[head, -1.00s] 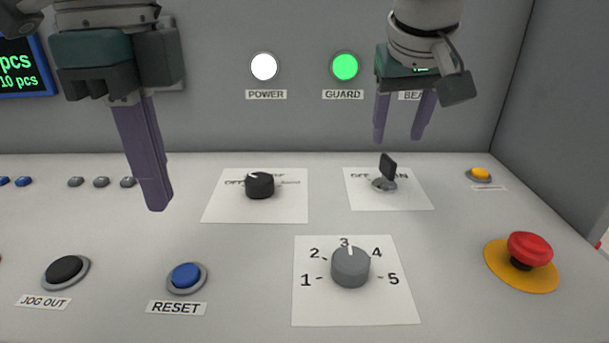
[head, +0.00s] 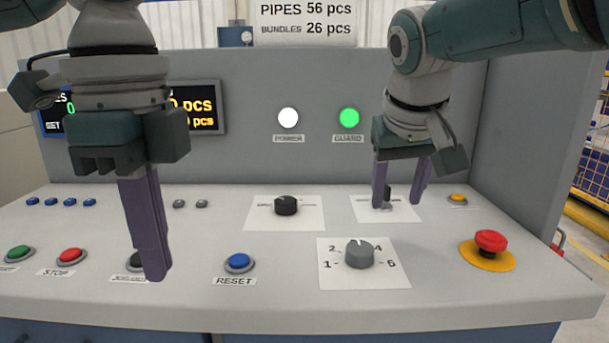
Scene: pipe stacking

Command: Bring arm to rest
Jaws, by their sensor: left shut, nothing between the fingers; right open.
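My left gripper (head: 154,278) is shut and empty, its purple fingers together and pointing down. In the head view its tips cover part of the black jog-out button (head: 135,259). My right gripper (head: 399,205) is open and empty. Its two fingers stand apart and point down, in front of or over the small key switch (head: 387,196) on its white plate. The fingers partly hide this switch. I cannot tell how far above the panel the fingertips are.
The sloped grey console (head: 230,307) carries a black knob (head: 286,205), a numbered dial (head: 359,254), a blue reset button (head: 239,261), red stop button (head: 71,256), green button (head: 19,252) and red emergency stop (head: 491,241). The white power lamp (head: 288,118) and green guard lamp (head: 349,118) are lit.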

